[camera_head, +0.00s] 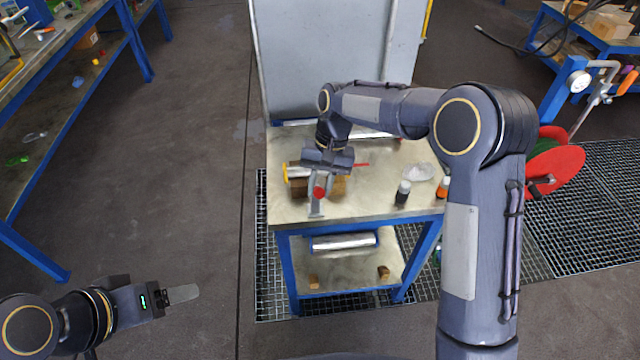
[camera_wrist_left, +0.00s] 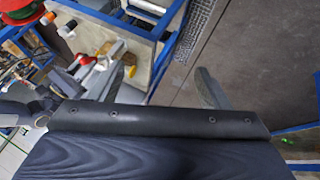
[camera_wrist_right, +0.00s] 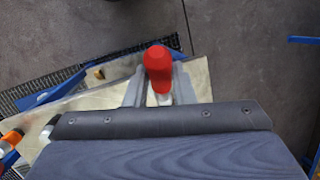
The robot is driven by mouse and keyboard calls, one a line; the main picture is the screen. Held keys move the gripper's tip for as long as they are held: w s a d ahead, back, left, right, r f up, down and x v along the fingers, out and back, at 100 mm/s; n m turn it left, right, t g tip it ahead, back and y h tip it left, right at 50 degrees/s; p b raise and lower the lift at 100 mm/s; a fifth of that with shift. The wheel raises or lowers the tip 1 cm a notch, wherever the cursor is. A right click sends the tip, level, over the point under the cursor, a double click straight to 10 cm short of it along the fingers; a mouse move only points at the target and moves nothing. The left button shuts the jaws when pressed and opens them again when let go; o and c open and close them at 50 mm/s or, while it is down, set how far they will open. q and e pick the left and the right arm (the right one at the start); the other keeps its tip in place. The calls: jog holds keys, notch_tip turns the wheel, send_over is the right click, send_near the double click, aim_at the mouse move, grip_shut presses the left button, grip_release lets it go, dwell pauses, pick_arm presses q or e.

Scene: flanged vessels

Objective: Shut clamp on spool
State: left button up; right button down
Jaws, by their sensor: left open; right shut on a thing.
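The spool (camera_head: 297,172) is a metal cylinder with a yellow ring at its left end. It lies on wooden blocks (camera_head: 299,187) on the workbench, partly hidden by my right arm. My right gripper (camera_head: 318,196) is at the bench's front part, shut on the red handle (camera_head: 320,192), which I take to be the clamp's. In the right wrist view the red handle (camera_wrist_right: 158,68) stands between the fingers (camera_wrist_right: 160,92). The clamp's jaws are hidden, so I cannot tell whether it is closed. My left gripper (camera_head: 182,293) is open and empty over the floor, left of the bench; its fingers (camera_wrist_left: 163,86) are apart.
The workbench (camera_head: 375,205) also holds a black-and-white bottle (camera_head: 403,192), an orange bottle (camera_head: 443,187), a clear dish (camera_head: 418,172) and a thin red piece (camera_head: 360,165). Another metal cylinder (camera_head: 343,243) lies on the lower shelf.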

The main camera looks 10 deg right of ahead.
aim_at(317, 190)
pick_arm(q)
jog(key=shift+w, duration=0.1)
jog(key=c, duration=0.4)
jog(key=shift+w+d+n+g, duration=0.25)
jog(key=shift+n+g, duration=0.05)
jog(key=shift+n, duration=0.2)
jog(key=c, duration=0.3)
jog(key=w+d+n+g+h, duration=0.2)
jog(key=w+n, duration=0.1)
jog(key=w+d+n+g+h, duration=0.1)
jog(key=w+n, duration=0.1)
jog(key=shift+d+f, duration=0.15)
jog(key=shift+f, duration=0.05)
grip_shut()
jog(key=w+d+f+n+g+h, duration=0.1)
jog(key=w+d+f+n+h, duration=0.4)
jog(key=w+f+n, duration=0.4)
jog(key=w+d+f+n+g+h, duration=0.1)
jog(key=w+d+f+n+h, duration=0.4)
jog(key=w+n, duration=0.4)
jog(key=w+d+r+n+h, duration=0.1)
jog(key=d, duration=0.8)
jog(key=shift+w+d+r, duration=0.15)
jog(key=shift+w+d, duration=0.15)
jog(key=shift+d, duration=0.05)
